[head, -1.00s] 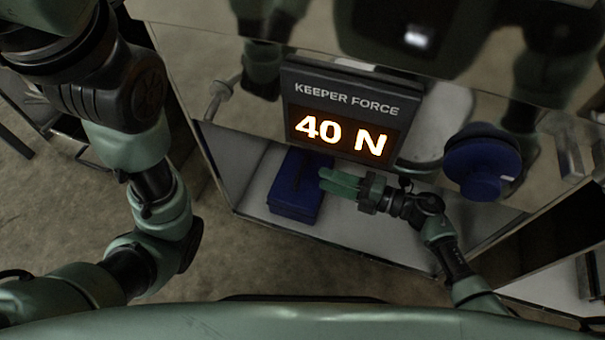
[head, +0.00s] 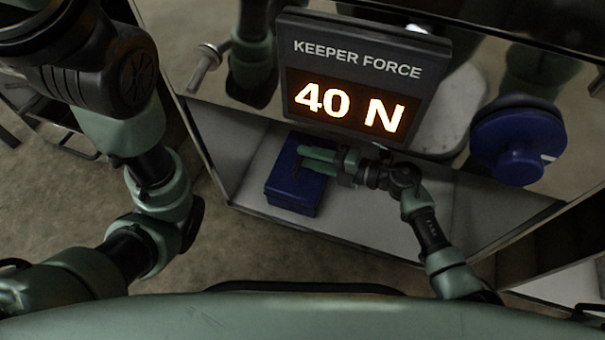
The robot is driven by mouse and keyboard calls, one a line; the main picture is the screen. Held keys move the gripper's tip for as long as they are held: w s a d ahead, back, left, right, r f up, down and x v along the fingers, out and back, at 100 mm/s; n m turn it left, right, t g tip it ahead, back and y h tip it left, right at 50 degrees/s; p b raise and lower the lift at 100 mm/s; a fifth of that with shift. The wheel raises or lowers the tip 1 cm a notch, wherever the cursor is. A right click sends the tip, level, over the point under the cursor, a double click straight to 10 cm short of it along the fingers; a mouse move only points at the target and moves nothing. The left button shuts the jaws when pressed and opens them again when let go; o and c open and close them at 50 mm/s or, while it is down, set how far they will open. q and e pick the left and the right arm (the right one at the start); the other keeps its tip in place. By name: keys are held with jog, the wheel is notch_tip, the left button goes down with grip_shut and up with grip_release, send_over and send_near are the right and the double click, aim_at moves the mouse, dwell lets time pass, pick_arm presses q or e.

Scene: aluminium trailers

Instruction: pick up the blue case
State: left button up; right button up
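The blue case (head: 292,194) sits on the pale floor of a low open compartment (head: 372,229), below the display panel. My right gripper (head: 302,161) reaches in from the right, with its green fingers over the top of the case. The two fingers look apart, with a dark gap between them. The dark handle on the case lies by the fingertips; I cannot tell whether they touch it. My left arm (head: 150,190) runs down the left side; its gripper does not show clearly.
A panel reading "KEEPER FORCE 40 N" (head: 352,85) hangs just above the case and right gripper. A blue knob (head: 518,140) is on the shiny metal front at right. A metal handle (head: 207,65) is at upper left. Bare floor (head: 215,250) lies in front.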

jog(key=shift+c, duration=0.4)
grip_shut()
dwell(0.9)
jog(key=shift+r, duration=0.15)
